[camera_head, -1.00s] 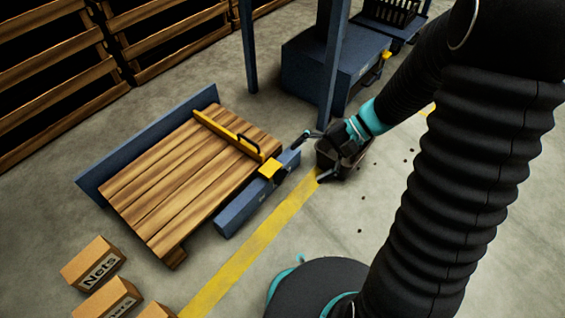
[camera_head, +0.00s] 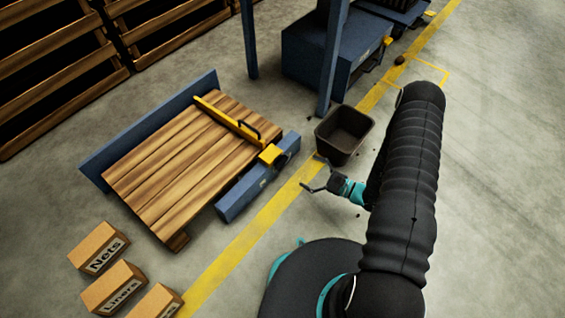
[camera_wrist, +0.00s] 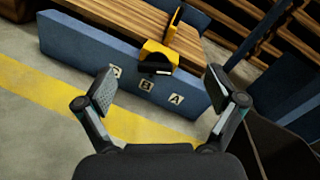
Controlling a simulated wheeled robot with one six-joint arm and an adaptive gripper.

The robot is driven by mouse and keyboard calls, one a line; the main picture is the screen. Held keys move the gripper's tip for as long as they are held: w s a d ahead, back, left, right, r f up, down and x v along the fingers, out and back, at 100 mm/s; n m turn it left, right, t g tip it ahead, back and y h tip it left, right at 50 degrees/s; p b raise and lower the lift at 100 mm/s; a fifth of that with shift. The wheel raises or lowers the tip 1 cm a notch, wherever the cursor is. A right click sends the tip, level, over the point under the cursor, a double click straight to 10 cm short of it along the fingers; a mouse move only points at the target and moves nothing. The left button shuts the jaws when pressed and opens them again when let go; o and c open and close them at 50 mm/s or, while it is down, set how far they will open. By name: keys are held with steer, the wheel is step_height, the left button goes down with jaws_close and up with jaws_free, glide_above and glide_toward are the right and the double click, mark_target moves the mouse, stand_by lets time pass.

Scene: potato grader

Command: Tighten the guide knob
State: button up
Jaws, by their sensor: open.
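The guide is a yellow bar (camera_head: 228,119) with a black handle, lying across a wooden slatted table (camera_head: 165,175). At its near end a yellow block (camera_head: 270,154) sits over a blue rail (camera_head: 240,197). The dark guide knob (camera_head: 282,160) is on the rail-facing side of that block. In the wrist view the knob (camera_wrist: 152,69) shows as a black shape under the yellow block (camera_wrist: 158,54), above the rail's letter plates C, B and A. My gripper (camera_head: 312,173) is open and empty, apart from the knob, to its lower right. Its spread fingers (camera_wrist: 160,88) face the rail.
A dark open bin (camera_head: 344,135) stands just beyond my gripper; its edge shows at right in the wrist view. A blue post (camera_head: 334,60) rises behind it. Cardboard boxes (camera_head: 115,288) lie at lower left. A yellow floor line (camera_head: 240,257) runs beside the rail.

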mark_target(282, 164)
step_height(282, 164, down, 6)
steer(key=s+d+m+t+h, duration=0.1)
steer(key=m+t+h, duration=0.1)
steer(key=m, duration=0.1)
steer(key=x, duration=1.3)
steer(key=shift+w+r, duration=0.1)
steer(key=shift+r, duration=0.1)
